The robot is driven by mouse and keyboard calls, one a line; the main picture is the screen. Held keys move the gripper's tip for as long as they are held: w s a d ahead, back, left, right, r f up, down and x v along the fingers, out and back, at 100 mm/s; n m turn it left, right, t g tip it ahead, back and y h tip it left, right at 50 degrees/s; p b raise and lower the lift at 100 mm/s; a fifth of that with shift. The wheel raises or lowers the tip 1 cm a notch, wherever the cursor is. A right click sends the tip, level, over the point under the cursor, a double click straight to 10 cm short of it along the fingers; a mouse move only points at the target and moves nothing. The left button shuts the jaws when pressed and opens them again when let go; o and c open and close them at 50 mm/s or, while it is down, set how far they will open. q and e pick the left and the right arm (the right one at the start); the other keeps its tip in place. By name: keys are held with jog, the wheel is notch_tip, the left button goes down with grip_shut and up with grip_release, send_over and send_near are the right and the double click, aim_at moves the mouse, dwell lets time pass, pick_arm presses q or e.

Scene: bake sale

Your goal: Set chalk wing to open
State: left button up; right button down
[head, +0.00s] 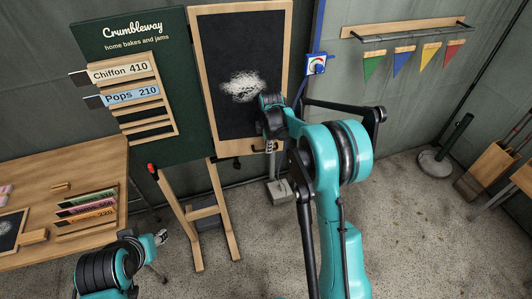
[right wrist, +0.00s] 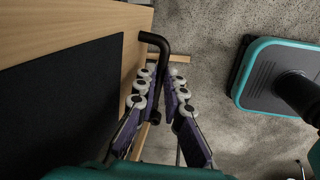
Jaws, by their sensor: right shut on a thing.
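The chalk wing (head: 231,48) is a black panel in a wooden frame with a white chalk smudge, standing at the right edge of the green Crumbleway sign board (head: 90,38). Its face is turned toward me. A black bar handle (right wrist: 153,40) sits at its frame and shows in the right wrist view. My right gripper (head: 270,148) is at the wing's lower right corner; in the right wrist view its fingers (right wrist: 165,78) are shut on this handle, one on each side. My left gripper (head: 160,238) is low at the left, away from the wing; its fingers are too small to judge.
A wooden table (head: 60,180) with card racks stands at the left. Wooden easel legs (head: 222,208) reach the floor under the sign. The concrete floor (head: 430,240) at right is mostly clear.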

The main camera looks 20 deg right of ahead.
jog(key=shift+w+d+n+p, duration=0.25)
jog(key=shift+w+n, duration=0.3)
jog(key=shift+w, duration=0.4)
jog(key=shift+w+d+n+p, duration=0.1)
jog(key=shift+w+d+n, duration=0.35)
jog(key=shift+w, duration=0.45)
jog(key=shift+a, duration=0.1)
jog(key=c, duration=1.9)
grip_release()
jog(key=shift+r, duration=0.1)
jog(key=shift+w, duration=0.15)
jog(key=r, duration=0.4)
jog(key=s+r, duration=0.1)
jog(key=r, duration=0.2)
jog(key=s+r, duration=0.1)
jog(key=r, duration=0.3)
jog(key=shift+s+r, duration=0.1)
jog(key=shift+r, duration=0.2)
